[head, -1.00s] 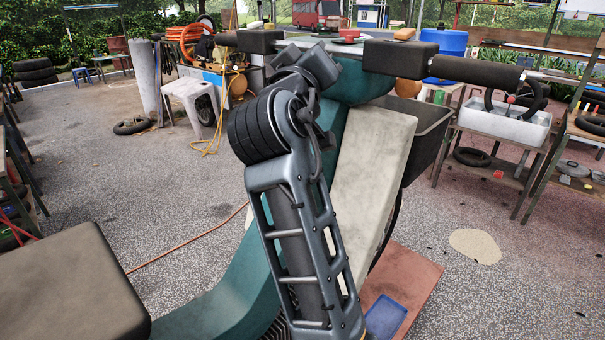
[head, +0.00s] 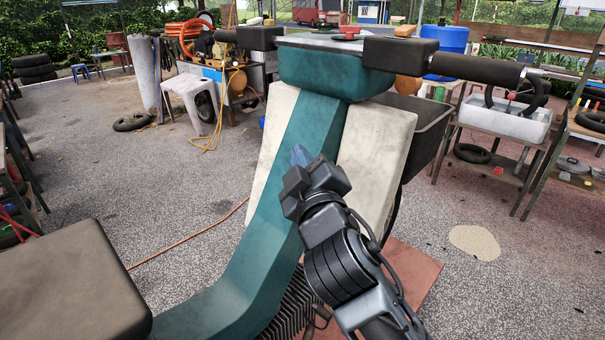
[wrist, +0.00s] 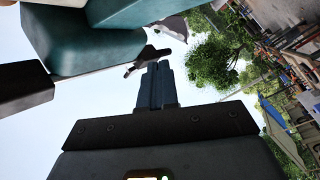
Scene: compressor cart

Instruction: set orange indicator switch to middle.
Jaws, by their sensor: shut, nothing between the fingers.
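My gripper (head: 300,156) is shut and empty, in front of the teal and cream front panel of the scooter (head: 300,135), below the handlebar. Its closed fingers also show in the wrist view (wrist: 157,78), pointing up the picture against sky. The handlebar carries a dark box on the left (head: 255,38) and another on the right (head: 400,57), beside the black grip (head: 478,71). I cannot clearly make out the orange indicator switch or its position in either view. A small tan-orange piece (head: 405,31) shows above the right box; I cannot tell what it is.
The scooter seat (head: 70,290) is at the lower left. A dark open bin (head: 432,122) is behind the right of the panel. In the wrist view a dark lever (wrist: 149,60) lies just past the fingertips. Open paved floor is on both sides.

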